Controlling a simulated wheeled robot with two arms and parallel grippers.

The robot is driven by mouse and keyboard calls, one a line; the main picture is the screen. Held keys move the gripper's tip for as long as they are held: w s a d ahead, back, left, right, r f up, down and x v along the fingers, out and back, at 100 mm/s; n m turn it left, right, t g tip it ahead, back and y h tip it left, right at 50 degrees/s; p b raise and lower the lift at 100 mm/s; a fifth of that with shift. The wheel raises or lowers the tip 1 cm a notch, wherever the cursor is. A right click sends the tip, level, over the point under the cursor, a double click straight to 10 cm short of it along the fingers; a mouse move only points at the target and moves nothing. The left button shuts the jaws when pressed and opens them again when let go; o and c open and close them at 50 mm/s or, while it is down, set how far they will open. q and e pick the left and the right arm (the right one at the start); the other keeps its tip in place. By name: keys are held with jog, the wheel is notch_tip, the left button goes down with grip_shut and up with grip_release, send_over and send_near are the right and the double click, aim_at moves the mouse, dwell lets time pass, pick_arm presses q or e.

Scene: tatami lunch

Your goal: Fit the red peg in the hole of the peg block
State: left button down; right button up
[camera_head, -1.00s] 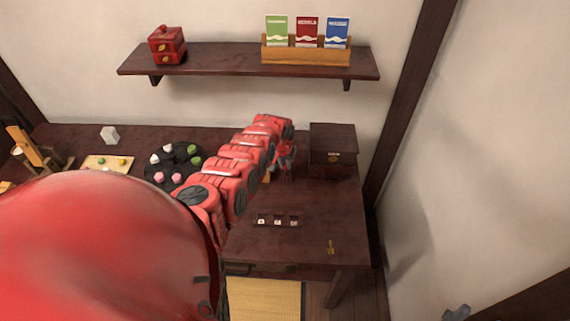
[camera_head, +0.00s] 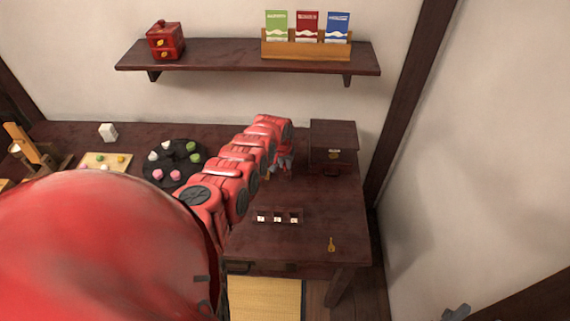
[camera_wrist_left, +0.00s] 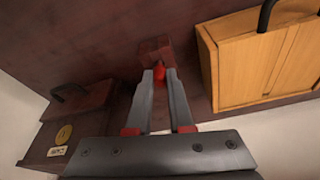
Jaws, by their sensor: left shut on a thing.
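The red peg (camera_wrist_left: 159,72) shows in the left wrist view, between the fingertips of my left gripper (camera_wrist_left: 161,78), which is shut on it. The peg block (camera_wrist_left: 155,48), a small reddish-brown block, lies just beyond the fingertips. The peg's far end meets or overlaps the block in this view; I cannot tell how deep it sits, and the hole is hidden. In the head view my left gripper (camera_head: 284,164) is over the table, left of a dark box; peg and block cannot be made out there. A small grey part at the bottom right edge may be my right gripper (camera_head: 457,313).
The dark box (camera_head: 333,140) stands close right of my left gripper. A light wooden cabinet (camera_wrist_left: 262,62) shows in the wrist view. A small rack (camera_head: 277,219) and a brass-coloured item (camera_head: 331,244) lie nearer on the table (camera_head: 305,242). A black plate (camera_head: 176,163) with sweets is left.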

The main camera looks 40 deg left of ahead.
pick_arm(q)
jog(key=shift+f+b, duration=0.45)
jog(key=shift+f, duration=0.15)
jog(key=c, duration=0.7)
grip_release()
jog(key=shift+c, duration=0.2)
jog(key=shift+r, duration=0.1)
jog(key=shift+r+p, duration=0.3)
jog(key=shift+p, duration=0.05)
jog(key=p+v, duration=0.2)
jog(key=v, duration=0.4)
jog(key=shift+s+a+f+p, duration=0.1)
jog(key=shift+p, duration=0.3)
jog(key=p+v, duration=0.2)
jog(key=v, duration=0.8)
jog(key=shift+r+p, duration=0.3)
jog(key=shift+r, duration=0.1)
